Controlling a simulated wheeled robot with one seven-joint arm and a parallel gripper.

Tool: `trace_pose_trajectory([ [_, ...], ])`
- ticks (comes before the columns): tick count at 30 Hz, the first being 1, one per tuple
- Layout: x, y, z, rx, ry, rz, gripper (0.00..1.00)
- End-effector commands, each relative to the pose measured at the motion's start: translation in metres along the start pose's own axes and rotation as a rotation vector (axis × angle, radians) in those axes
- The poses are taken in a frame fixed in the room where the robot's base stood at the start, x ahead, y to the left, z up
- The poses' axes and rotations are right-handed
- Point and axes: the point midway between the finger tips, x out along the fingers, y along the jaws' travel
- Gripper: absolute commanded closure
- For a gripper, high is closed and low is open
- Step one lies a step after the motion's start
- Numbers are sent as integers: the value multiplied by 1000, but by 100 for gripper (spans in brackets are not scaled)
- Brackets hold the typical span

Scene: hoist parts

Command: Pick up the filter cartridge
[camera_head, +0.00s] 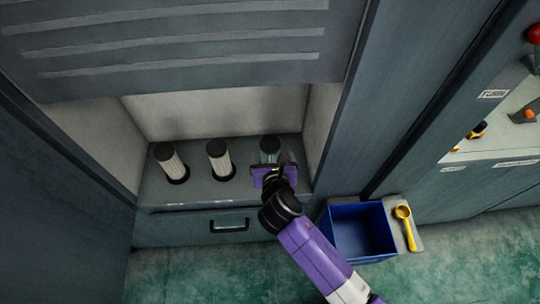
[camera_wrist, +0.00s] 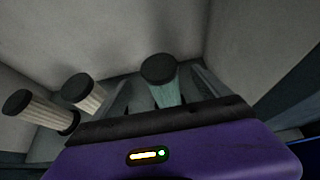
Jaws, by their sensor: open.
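Three upright cartridges with dark caps stand in a row on the cabinet shelf. The right one (camera_head: 269,145) is greenish, and it also shows in the wrist view (camera_wrist: 168,92). The middle (camera_head: 219,158) and left (camera_head: 171,160) ones are pale and pleated, seated in dark round sockets. My gripper (camera_head: 271,164) is at the right cartridge. In the wrist view its open fingers (camera_wrist: 160,98) stand to either side of the greenish cartridge. I cannot tell whether a finger touches it. The lower part of this cartridge is hidden by my gripper.
The alcove's back wall (camera_head: 225,110) is close behind the cartridges, and its right wall (camera_head: 318,125) is near my gripper. A drawer handle (camera_head: 229,225) is below the shelf. A blue bin (camera_head: 362,232) and a yellow tool (camera_head: 405,226) are to the right.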

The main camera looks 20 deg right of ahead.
Motion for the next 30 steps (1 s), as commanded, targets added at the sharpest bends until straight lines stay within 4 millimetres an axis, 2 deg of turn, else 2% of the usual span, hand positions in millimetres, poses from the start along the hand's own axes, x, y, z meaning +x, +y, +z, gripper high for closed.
trace_pose_trajectory([
  [9,41,1,6,3,0,-1,14],
  [19,48,1,5,2,0,1,14],
  [20,47,1,5,2,0,1,18],
  [30,47,1,5,2,0,1,85],
])
